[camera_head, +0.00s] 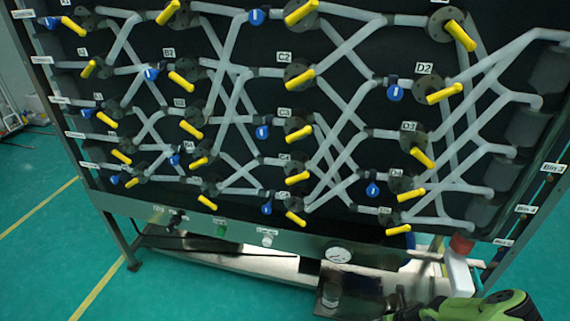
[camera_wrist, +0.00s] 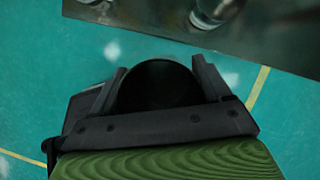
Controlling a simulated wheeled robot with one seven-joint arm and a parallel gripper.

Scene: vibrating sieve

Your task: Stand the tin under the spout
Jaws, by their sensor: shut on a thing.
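My gripper (camera_wrist: 157,72) is shut on a dark round thing, likely the tin (camera_wrist: 155,88), whose black round face shows between the two fingers in the wrist view. The green floor lies below it. In the head view my gripper (camera_head: 402,311) is a dark shape at the bottom edge, in front of my green wrist; the held tin cannot be made out there. Which part is the spout is not clear; a red piece with a white part (camera_head: 458,272) below it shows at the board's lower right.
A black board (camera_head: 235,100) carries pale pipes, yellow levers and blue tags. A clear jar (camera_head: 330,294) stands on a lower metal plate. In the wrist view, a metal surface (camera_wrist: 285,35) carries two shiny round things.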

